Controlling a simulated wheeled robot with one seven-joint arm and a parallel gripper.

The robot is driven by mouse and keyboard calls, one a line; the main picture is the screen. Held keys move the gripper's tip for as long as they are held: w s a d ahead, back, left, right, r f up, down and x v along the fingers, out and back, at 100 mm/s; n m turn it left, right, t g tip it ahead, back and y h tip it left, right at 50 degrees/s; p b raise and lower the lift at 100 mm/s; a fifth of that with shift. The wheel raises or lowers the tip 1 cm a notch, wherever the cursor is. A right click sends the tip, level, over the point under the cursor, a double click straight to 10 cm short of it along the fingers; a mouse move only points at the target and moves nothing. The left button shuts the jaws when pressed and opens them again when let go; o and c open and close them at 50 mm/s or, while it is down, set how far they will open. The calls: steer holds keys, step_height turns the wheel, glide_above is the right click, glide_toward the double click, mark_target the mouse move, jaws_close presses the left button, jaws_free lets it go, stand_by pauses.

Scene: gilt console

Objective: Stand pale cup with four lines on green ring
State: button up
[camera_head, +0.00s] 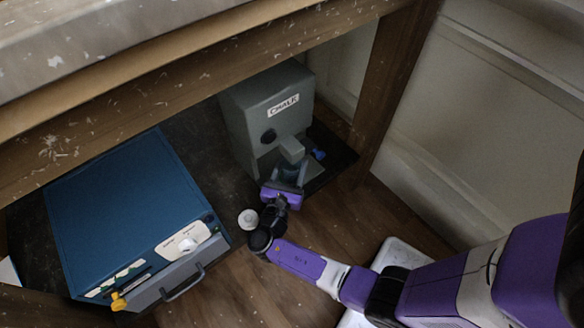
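My gripper (290,168) reaches in at the front of the grey machine labelled CHALK (245,105), below its spout. Its fingers blend with the grey machine, so whether they are open, shut or holding something cannot be told. A small pale round thing (248,217) shows just left of my wrist, near the shelf's front edge. It may be a cup, but no lines can be made out on it. No green ring can be made out; the space under the spout is partly hidden by my gripper.
A blue box-shaped appliance (125,205) with a dial, a yellow knob and a front handle stands at the left on the dark lower shelf (206,150). A small blue part (318,154) shows right of my gripper. The wooden tabletop edge (190,75) overhangs the shelf; a post (390,80) stands right.

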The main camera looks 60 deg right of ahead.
steer(key=o, duration=1.4)
steer(key=p+v, duration=0.3)
steer(key=v, duration=0.7)
steer(key=shift+a+r, duration=0.15)
steer(key=shift+a, duration=0.2)
steer(key=shift+s+a, duration=0.35)
steer(key=shift+a, duration=0.3)
